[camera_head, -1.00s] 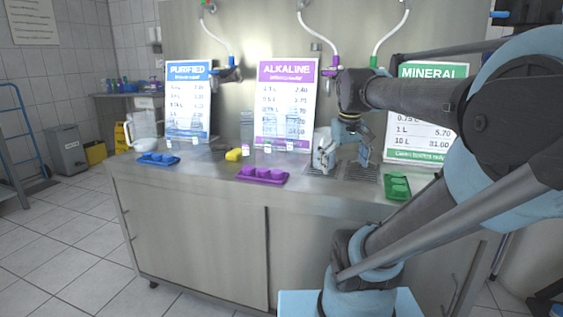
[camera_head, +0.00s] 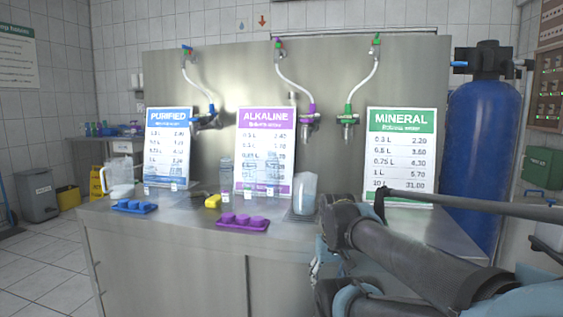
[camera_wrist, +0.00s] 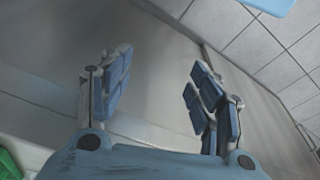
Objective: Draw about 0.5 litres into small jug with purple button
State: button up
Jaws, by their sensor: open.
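A small clear jug (camera_head: 305,191) stands upright on the steel counter, below the purple-handled tap (camera_head: 310,112). I cannot tell whether it holds water. A purple panel with purple buttons (camera_head: 244,222) lies near the counter's front edge, left of the jug. My gripper (camera_head: 322,268) is low in front of the counter at the right, apart from the jug and partly hidden by my arm. In the wrist view my gripper (camera_wrist: 162,68) has its fingers spread with nothing between them, over the cabinet front and floor.
A larger jug with a handle (camera_head: 119,174) stands at the left, near a blue button panel (camera_head: 134,206). Price boards and a green tap (camera_head: 348,118) are behind. A blue tank (camera_head: 474,155) stands right. A green panel (camera_wrist: 8,164) shows in the wrist view.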

jog(key=shift+n, duration=0.4)
jog(key=w+r, duration=0.1)
jog(key=r, duration=0.1)
jog(key=w+r, duration=0.1)
jog(key=r, duration=0.1)
jog(key=w+r, duration=0.1)
jog(key=r, duration=0.1)
jog(key=shift+w, duration=0.1)
grip_shut()
jog(key=w+r+n, duration=0.4)
jog(key=w+r, duration=0.8)
jog(key=r, duration=0.6)
jog(key=w+a+r+n+g, duration=0.1)
jog(key=w+r+n, duration=0.4)
jog(key=w+r, duration=0.7)
jog(key=w+a+r+n+g, duration=0.1)
jog(key=w+r+n, duration=0.3)
jog(key=w+r, duration=0.8)
jog(key=shift+r, duration=6.4)
